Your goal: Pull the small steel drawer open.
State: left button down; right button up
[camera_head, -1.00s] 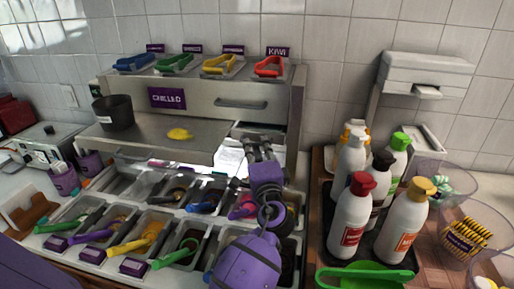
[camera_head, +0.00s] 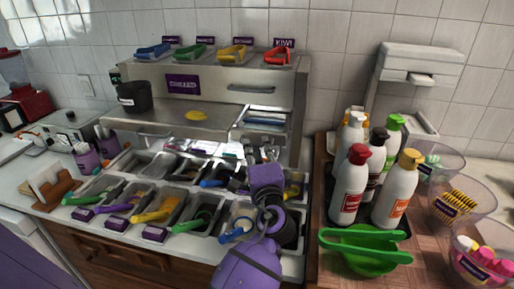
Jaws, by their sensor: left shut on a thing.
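The small steel drawer (camera_head: 243,122) is at the right end of the steel shelf unit. It stands partly open, with pale, flat, bluish items showing inside. My left gripper (camera_head: 263,151) is at the drawer's front, at the end of my purple arm, which rises from the bottom of the view. It is shut on what appears to be the drawer's handle; the contact is small and partly hidden by the gripper. My right gripper is not in view.
Topping pans with coloured scoops (camera_head: 160,210) lie in front of the shelf, under and beside my arm. Sauce bottles (camera_head: 350,190) and a green bowl (camera_head: 365,262) stand close on the right.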

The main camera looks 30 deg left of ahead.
pick_arm(q)
jog(key=shift+f, duration=0.1)
jog(key=c, duration=1.9)
grip_release()
jog(key=shift+a, duration=0.1)
jog(key=v, duration=1.2)
